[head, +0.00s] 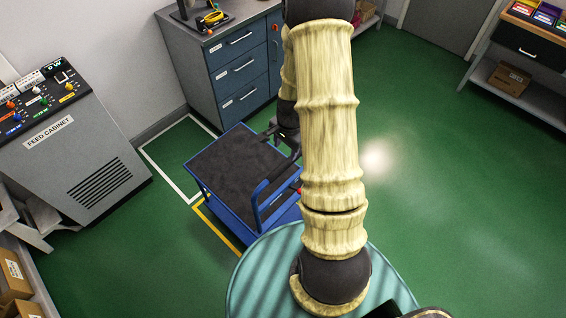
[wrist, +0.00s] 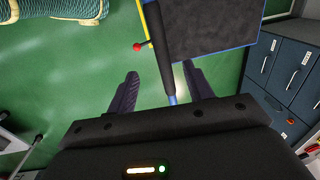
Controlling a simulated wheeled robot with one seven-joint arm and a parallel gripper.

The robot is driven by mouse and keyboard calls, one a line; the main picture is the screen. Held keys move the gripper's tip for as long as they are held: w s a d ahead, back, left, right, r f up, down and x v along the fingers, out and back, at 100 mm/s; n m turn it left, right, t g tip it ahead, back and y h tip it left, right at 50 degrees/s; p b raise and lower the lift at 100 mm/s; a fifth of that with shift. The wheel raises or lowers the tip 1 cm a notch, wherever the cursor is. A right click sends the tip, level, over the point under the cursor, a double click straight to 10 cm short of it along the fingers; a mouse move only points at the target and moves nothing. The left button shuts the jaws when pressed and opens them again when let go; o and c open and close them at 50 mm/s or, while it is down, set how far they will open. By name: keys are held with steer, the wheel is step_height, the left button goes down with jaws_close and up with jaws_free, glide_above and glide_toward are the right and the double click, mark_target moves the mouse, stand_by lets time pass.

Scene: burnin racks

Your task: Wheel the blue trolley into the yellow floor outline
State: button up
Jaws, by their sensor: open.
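The blue trolley (head: 235,165) has a dark matted deck and a blue frame with a dark push handle (head: 277,182) on its near right side. The yellow floor outline (head: 217,227) shows as a strip at the trolley's near left; the rest is hidden behind the trolley and my arm. My gripper (head: 285,138) is at the trolley's right side, partly hidden by my arm. In the wrist view my gripper (wrist: 160,72) is open, with the handle bar (wrist: 163,55) running between its two fingers. I cannot tell whether either finger touches it. A red knob (wrist: 137,46) sits beside the bar.
A white floor outline (head: 165,175) lies left of and behind the trolley. A grey feed cabinet (head: 75,150) stands at left, and a drawer cabinet (head: 225,70) stands behind the trolley. Green floor is open at right, before a shelf with a cardboard box (head: 509,78).

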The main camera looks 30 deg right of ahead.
mark_target(283, 166)
steer(key=f+p, duration=0.1)
steer(key=f, duration=0.2)
steer(key=f+p, duration=0.1)
steer(key=f, duration=0.3)
steer(key=w+f+p, duration=0.1)
steer(key=f, duration=0.3)
steer(key=shift+w+a+f, duration=0.1)
steer(key=shift+a+f, duration=0.1)
steer(key=c, duration=1.1)
steer(key=shift+o, duration=0.2)
